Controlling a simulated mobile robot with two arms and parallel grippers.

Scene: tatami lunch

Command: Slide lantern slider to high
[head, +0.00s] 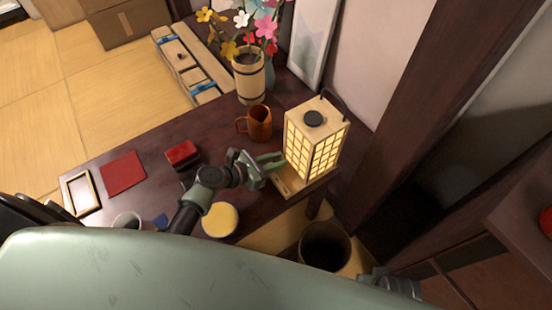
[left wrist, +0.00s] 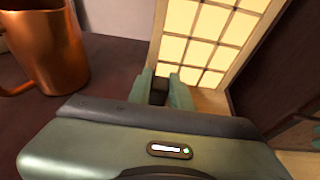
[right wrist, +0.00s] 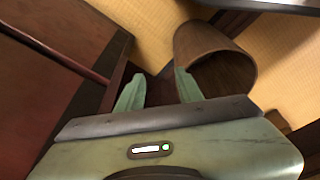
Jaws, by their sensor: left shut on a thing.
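The lantern (head: 318,138) is a lit wooden box with glowing paper grid panels, standing upright on a wooden base (head: 291,186) at the table's right end. Its panels fill the upper middle of the left wrist view (left wrist: 208,45). My left gripper (head: 270,162) is at the lantern's left side, low by the base. In the left wrist view its fingers close on a small dark block, the slider knob (left wrist: 160,86). The slider's track and markings are hidden. My right gripper (right wrist: 157,88) is open and empty, away from the lantern.
A copper mug (head: 260,124) stands just left of the lantern, with a flower vase (head: 250,82) behind it. A red box (head: 182,154) and a yellow round thing (head: 220,219) lie near my left arm. A brown bin (head: 325,246) stands below the table's right end.

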